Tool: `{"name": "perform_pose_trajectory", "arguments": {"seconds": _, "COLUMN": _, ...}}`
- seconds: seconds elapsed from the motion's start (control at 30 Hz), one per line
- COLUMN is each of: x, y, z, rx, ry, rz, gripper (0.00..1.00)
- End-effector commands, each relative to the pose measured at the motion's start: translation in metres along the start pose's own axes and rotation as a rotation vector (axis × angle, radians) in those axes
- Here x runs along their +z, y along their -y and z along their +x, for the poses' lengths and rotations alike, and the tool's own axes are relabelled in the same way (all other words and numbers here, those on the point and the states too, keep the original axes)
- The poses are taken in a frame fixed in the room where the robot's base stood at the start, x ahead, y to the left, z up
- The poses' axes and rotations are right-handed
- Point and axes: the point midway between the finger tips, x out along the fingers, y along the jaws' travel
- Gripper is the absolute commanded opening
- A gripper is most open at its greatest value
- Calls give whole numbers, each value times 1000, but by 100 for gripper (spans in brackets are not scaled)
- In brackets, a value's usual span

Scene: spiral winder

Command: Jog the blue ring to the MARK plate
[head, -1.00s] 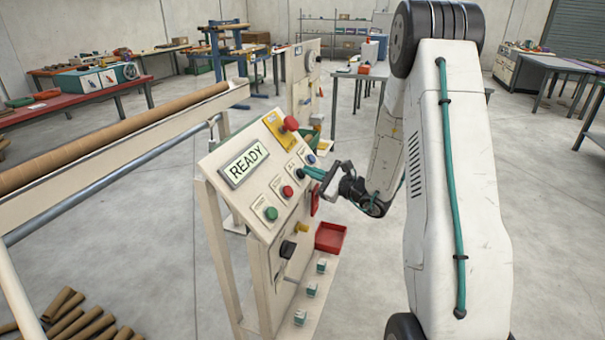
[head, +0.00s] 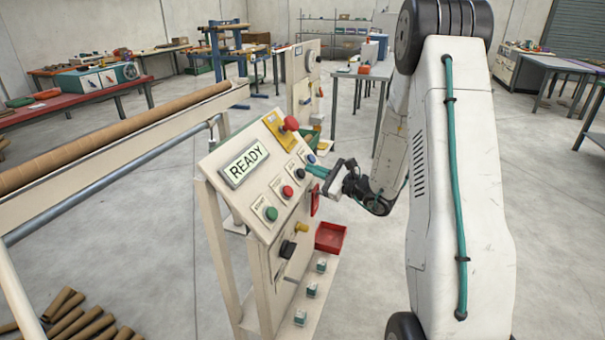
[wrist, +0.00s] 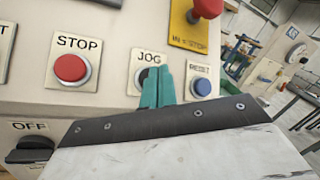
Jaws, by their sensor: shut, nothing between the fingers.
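My gripper (wrist: 160,72) has teal fingers closed together with nothing between them. In the wrist view they stand right in front of the JOG button (wrist: 143,82), a dark round button whose left edge shows beside them; the rest is hidden. I cannot tell whether the tips touch it. In the head view my gripper (head: 310,169) is at the right side of the sloped control panel (head: 228,197). The display (head: 244,163) reads READY. I cannot make out a blue ring or a MARK plate in either view.
The red STOP button (wrist: 70,68) is left of JOG and the blue RESET button (wrist: 201,87) right. A red emergency stop (head: 291,123) sits above on a yellow plate. A green START button (head: 271,214) is lower left. A red bin (head: 330,237) is below my gripper.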

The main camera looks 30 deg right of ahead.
Motion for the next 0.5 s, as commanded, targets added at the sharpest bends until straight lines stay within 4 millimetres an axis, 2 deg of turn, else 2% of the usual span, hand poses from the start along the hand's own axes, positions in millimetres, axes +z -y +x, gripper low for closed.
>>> {"name": "perform_pose_trajectory", "arguments": {"seconds": 0.33, "x": 1, "y": 1, "z": -1, "rx": 0, "ry": 0, "rz": 0, "gripper": 0}}
{"name": "perform_pose_trajectory", "arguments": {"seconds": 0.5, "x": 6, "y": 7, "z": -9, "rx": -2, "ry": 0, "rz": -1, "gripper": 0}}
